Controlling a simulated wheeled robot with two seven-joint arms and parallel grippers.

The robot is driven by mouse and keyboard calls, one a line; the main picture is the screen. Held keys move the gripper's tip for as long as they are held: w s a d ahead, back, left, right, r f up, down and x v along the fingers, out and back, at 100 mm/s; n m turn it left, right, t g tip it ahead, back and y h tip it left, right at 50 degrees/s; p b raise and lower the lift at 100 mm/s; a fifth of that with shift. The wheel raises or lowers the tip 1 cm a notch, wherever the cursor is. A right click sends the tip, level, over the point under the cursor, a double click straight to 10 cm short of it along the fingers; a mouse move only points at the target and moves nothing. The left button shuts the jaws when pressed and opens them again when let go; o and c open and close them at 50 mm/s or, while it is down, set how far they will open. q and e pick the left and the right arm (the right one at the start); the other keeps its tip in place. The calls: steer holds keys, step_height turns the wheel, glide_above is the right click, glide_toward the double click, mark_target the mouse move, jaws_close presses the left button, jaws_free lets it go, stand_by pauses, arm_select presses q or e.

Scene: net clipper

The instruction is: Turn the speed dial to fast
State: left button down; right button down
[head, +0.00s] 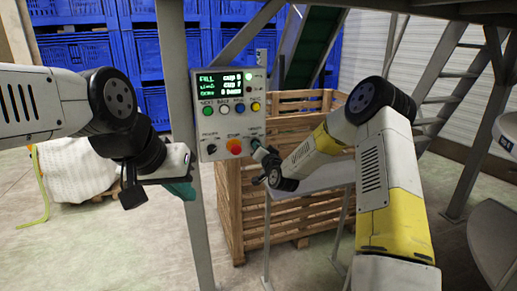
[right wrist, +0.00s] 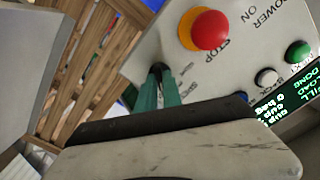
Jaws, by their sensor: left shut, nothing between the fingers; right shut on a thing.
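The grey control panel (head: 224,112) stands on a metal post near the middle of the head view. My right gripper (head: 257,147) reaches its lower right corner, where the speed dial sits, mostly hidden by the fingers. In the right wrist view my teal fingers (right wrist: 159,92) are shut on the small dark dial (right wrist: 158,68), beside the red stop button (right wrist: 209,29). The small print round the dial is too blurred to read the setting. My left gripper (head: 181,190) is shut and empty, low and left of the panel.
The red stop button also shows in the head view, with a black power switch (head: 211,149) to its left. Several coloured buttons and a green-text screen (head: 219,85) lie above. A wooden crate (head: 233,215) stands behind the post, blue bins (head: 85,58) farther back.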

steer(key=shift+f+m, duration=0.1)
steer(key=shift+m, duration=0.6)
steer(key=c, duration=1.5)
jaws_free()
steer(key=shift+s, duration=0.1)
steer(key=v, duration=0.7)
steer(key=shift+s, duration=0.3)
steer(key=shift+d, duration=0.1)
